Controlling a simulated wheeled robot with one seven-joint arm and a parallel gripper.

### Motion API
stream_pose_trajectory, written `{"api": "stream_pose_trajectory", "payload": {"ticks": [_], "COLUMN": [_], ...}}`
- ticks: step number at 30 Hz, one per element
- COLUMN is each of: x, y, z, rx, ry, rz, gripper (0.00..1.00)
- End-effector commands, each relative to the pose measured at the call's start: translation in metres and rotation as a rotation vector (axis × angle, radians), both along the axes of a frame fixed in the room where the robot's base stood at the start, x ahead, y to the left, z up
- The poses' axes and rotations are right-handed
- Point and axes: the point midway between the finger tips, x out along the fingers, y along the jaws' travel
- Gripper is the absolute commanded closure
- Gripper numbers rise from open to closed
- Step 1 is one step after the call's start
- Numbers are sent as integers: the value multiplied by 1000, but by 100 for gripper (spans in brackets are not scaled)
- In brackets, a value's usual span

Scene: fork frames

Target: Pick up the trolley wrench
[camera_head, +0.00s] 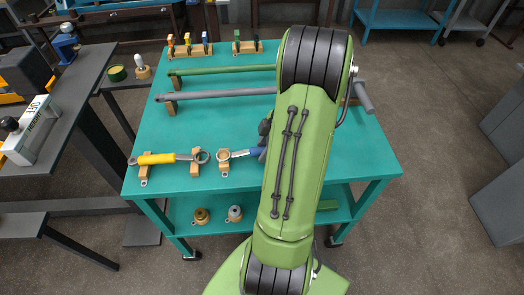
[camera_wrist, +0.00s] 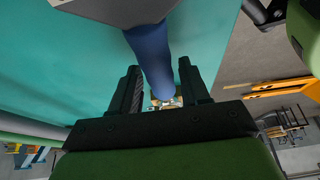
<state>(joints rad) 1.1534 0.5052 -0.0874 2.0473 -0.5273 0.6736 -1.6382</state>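A wrench with a blue handle (camera_head: 256,152) and a metal head (camera_head: 223,155) lies on the teal trolley top (camera_head: 215,125); my arm hides its right end in the head view. A second wrench with a yellow handle (camera_head: 157,158) lies to its left on wooden holders. In the wrist view the blue handle (camera_wrist: 150,52) runs down between the two dark fingers of my gripper (camera_wrist: 161,85). The fingers stand apart with a narrow gap beside the handle, and I see no clear grip. In the head view my arm mostly hides the gripper.
Behind the wrenches lie a long grey bar (camera_head: 220,94) and a green bar (camera_head: 225,70). Small tools stand in wooden racks (camera_head: 188,50) at the back. Dark benches (camera_head: 70,85) stand left; open floor (camera_head: 430,130) lies right.

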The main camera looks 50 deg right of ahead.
Motion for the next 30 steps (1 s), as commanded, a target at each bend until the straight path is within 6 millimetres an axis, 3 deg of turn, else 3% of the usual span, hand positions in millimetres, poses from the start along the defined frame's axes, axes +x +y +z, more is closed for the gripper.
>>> {"api": "stream_pose_trajectory", "payload": {"ticks": [1, 9, 18, 22, 30], "x": [0, 0, 0, 0, 0], "y": [0, 0, 0, 0, -1], "z": [0, 0, 1, 10, 81], "rx": [0, 0, 0, 0, -6], "ry": [0, 0, 0, 0, -4], "rz": [0, 0, 0, 0, 0], "gripper": [62, 100, 100, 100, 100]}}
